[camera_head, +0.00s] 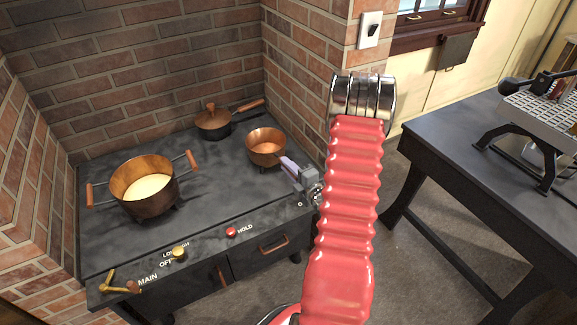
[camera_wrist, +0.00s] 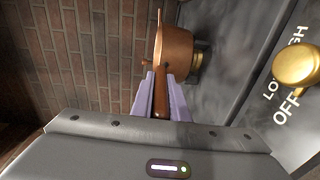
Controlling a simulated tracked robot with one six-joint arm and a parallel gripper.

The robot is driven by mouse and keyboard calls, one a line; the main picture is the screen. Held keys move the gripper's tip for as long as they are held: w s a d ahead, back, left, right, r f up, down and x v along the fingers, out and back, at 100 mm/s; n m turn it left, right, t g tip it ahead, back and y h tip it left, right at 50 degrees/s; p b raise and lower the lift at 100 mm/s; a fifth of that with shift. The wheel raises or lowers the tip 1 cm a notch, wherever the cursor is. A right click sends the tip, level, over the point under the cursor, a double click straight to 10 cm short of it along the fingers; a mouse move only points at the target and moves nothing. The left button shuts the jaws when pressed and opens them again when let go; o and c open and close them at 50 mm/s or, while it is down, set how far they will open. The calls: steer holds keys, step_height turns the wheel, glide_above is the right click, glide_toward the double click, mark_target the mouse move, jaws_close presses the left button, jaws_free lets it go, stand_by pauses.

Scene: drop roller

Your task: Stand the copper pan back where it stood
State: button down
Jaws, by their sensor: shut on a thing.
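The copper pan (camera_head: 265,153) is at the right part of the black stove top, close to the brick wall. It looks upright and open at the top; I cannot tell whether its base touches the stove. My gripper (camera_head: 288,164) is shut on its handle, with lilac fingers reaching in from the right front. In the wrist view, my gripper (camera_wrist: 161,92) has one finger on each side of the brown handle (camera_wrist: 161,103). The side of the copper pan (camera_wrist: 179,45) shows just beyond the fingertips, with a brass-coloured round part behind it.
A large copper pot (camera_head: 148,205) with pale contents stands at the left of the stove (camera_head: 205,202). A lidded pan (camera_head: 213,123) stands at the back, its handle pointing towards the wall corner. Knobs line the stove's front. A dark table (camera_head: 440,125) stands to the right.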

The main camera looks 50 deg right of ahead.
steer(key=c, duration=1.6)
jaws_free()
steer(key=shift+c, duration=0.2)
steer(key=shift+s, duration=0.1)
steer(key=v, duration=1.3)
steer(key=shift+s, duration=0.25)
steer(key=shift+a, duration=0.15)
